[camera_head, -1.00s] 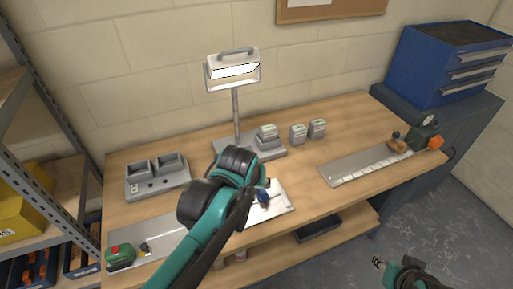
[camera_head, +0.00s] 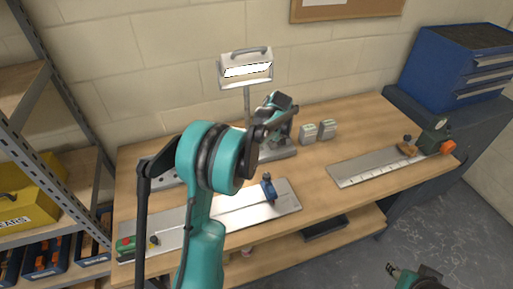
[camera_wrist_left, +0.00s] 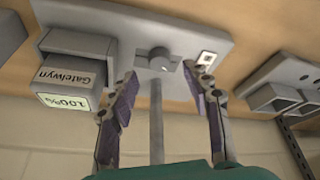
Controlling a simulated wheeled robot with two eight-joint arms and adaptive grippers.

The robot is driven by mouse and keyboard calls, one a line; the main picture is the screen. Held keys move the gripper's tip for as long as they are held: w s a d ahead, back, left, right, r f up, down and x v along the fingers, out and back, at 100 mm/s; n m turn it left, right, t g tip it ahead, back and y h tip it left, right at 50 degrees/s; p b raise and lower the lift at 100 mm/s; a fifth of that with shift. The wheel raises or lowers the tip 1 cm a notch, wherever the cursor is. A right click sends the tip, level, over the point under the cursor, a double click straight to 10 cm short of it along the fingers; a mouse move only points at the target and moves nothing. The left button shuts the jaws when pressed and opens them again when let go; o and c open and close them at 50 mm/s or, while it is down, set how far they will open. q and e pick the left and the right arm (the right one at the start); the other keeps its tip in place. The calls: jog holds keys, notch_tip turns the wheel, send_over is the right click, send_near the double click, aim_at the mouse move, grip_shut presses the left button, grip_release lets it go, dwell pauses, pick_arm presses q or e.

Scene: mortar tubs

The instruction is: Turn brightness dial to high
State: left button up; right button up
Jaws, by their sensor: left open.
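The work lamp (camera_head: 246,72) stands at the back of the bench with its panel lit. Its grey base (camera_head: 283,153) is partly hidden by my left arm in the head view. In the left wrist view, a dark round dial (camera_wrist_left: 159,60) with a bar-like grip sits on the base (camera_wrist_left: 125,25), beside the lamp's pole (camera_wrist_left: 157,125). My left gripper (camera_wrist_left: 160,73) is open, with one finger on each side of the dial and apparently apart from it. In the head view, the left gripper (camera_head: 280,135) is over the lamp base. My right gripper (camera_head: 391,268) is low at bottom right.
A battery labelled 100% (camera_wrist_left: 70,75) sits on the base close to one finger; a white rocker switch (camera_wrist_left: 206,59) is near the other. A grey charger (camera_wrist_left: 290,85) is nearby. Metal rulers lie on the bench.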

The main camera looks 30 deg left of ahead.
pick_arm(q)
jog(key=b+x, duration=0.1)
jog(key=x, duration=0.4)
grip_shut()
